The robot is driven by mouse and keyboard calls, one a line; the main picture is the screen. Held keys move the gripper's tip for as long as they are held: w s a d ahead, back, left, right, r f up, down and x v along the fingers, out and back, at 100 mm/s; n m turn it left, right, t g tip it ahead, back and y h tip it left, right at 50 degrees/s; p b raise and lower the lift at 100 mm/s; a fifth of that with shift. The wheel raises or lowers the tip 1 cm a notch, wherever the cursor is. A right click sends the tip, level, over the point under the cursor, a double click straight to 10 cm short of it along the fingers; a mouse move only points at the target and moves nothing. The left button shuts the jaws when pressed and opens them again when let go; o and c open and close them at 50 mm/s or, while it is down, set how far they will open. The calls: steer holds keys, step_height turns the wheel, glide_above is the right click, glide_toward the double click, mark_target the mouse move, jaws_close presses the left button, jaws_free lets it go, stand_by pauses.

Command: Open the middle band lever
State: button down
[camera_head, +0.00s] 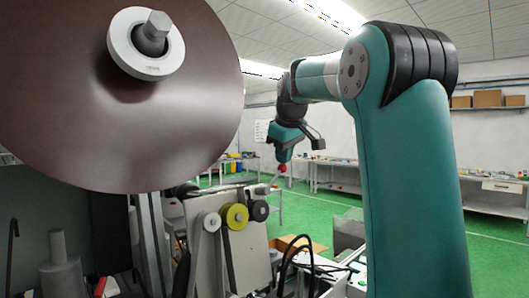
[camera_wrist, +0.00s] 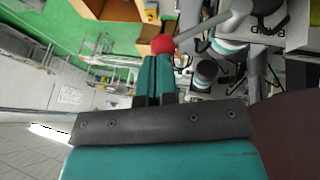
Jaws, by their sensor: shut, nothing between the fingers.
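The lever has a round red knob (camera_head: 283,168) on a thin metal rod, beside the machine's small rollers in the head view. In the wrist view the red knob (camera_wrist: 162,45) sits right at the fingertips, and the grey rod (camera_wrist: 205,27) runs from it to the upper right. My gripper (camera_head: 283,158) points down just above the knob. In the wrist view my gripper (camera_wrist: 158,60) has its two green fingers together, with nothing between them. I cannot tell whether the fingertips touch the knob. The lever's pivot is not clear.
A large brown disc (camera_head: 90,110) with a white hub fills the upper left. Below it, a machine panel carries white, yellow (camera_head: 236,217) and dark rollers. An open cardboard box (camera_head: 300,246) and black cables are low in the middle. Benches stand along the far wall beyond green floor.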

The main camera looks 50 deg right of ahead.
steer(key=shift+d+f, duration=0.15)
steer(key=shift+f, duration=0.05)
steer(key=shift+s+d, duration=0.1)
stand_by(0.4)
steer(key=s+d+r+p, duration=0.2)
steer(key=s+r+p, duration=0.2)
steer(key=r, duration=0.7)
steer(key=shift+s+d+r, duration=0.15)
steer(key=shift+s+r, duration=0.1)
steer(key=shift+r, duration=0.15)
steer(key=shift+s, duration=0.1)
